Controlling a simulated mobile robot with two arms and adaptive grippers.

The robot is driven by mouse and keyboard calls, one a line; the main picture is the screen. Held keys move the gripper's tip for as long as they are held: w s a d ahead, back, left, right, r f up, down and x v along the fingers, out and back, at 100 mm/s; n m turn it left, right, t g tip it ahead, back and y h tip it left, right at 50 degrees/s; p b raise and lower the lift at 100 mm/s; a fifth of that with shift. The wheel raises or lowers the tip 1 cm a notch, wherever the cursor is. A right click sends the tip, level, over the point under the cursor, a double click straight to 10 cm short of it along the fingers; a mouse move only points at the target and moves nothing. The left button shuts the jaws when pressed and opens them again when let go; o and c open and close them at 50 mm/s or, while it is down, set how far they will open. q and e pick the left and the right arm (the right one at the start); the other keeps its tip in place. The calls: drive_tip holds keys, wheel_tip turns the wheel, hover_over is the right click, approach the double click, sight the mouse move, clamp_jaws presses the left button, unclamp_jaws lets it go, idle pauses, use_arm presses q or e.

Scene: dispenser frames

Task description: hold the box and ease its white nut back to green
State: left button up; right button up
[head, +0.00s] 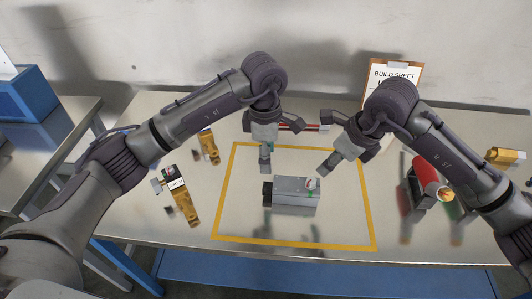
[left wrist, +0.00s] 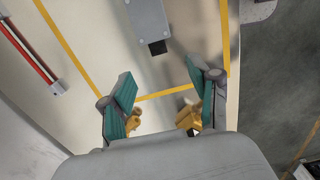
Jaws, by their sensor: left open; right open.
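The box (head: 290,197) is a grey metal block lying inside a yellow taped rectangle, with a black end piece (head: 267,193) facing left. A small round gauge with red and green marks (head: 311,184) is on its right part; the white nut is too small to make out. In the left wrist view the box (left wrist: 147,18) shows at the top, beyond the fingers. My left gripper (head: 265,162) is open and empty above and behind the box's left end; its teal fingers (left wrist: 160,80) are spread. My right gripper (head: 328,165) is open above and behind the right end, apart from it.
Yellow tape (head: 225,190) bounds a mostly clear area. Brass valves (head: 186,206) (head: 209,147) stand to the left. A red cylinder (head: 424,174) and a brass part (head: 503,156) are at the right. A build sheet clipboard (head: 396,72) stands behind. A blue bin (head: 25,97) is far left.

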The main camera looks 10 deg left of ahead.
sight(266, 186)
use_arm(q)
wheel_tip(266, 186, down, 14)
drive_tip(key=shift+w+a+r, duration=0.1)
idle(0.5)
clamp_jaws()
idle(1.1)
